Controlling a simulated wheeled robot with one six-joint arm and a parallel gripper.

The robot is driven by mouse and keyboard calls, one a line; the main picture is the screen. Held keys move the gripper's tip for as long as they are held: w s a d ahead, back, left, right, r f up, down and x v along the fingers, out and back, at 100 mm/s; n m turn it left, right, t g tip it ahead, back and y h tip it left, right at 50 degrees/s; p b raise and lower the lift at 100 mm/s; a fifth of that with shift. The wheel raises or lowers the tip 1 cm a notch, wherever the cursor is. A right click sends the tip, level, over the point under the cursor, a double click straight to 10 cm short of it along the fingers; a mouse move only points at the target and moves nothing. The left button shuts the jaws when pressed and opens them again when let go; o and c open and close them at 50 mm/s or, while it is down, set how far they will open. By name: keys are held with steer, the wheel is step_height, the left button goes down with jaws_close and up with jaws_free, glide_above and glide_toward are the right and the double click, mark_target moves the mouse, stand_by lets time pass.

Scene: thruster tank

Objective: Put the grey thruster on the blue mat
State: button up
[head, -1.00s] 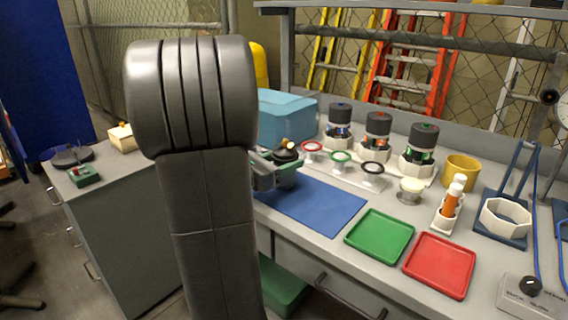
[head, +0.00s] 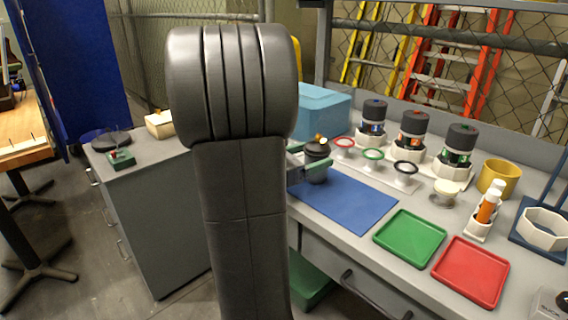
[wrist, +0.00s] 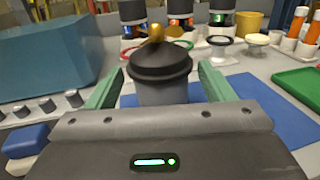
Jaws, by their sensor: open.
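The grey thruster (head: 317,168) is a grey cylinder with a black domed lid and a gold knob. It stands upright at the far left end of the blue mat (head: 345,203); its base is partly hidden, so I cannot tell how much of it rests on the mat. My gripper (head: 311,166) is open around it, with one green finger on each side. In the wrist view the thruster (wrist: 160,82) stands between the open fingers of my gripper (wrist: 160,88), with gaps visible on both sides. The blue mat (wrist: 270,115) shows to its right.
A blue box (head: 322,112) stands behind the thruster. Rings on stands, in red, green (head: 373,155) and black, are close behind the mat. Several dark canisters stand farther back. A green tray (head: 410,236) and a red tray (head: 470,271) lie right of the mat.

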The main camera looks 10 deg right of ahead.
steer(key=v, duration=1)
steer(key=shift+p, duration=0.45)
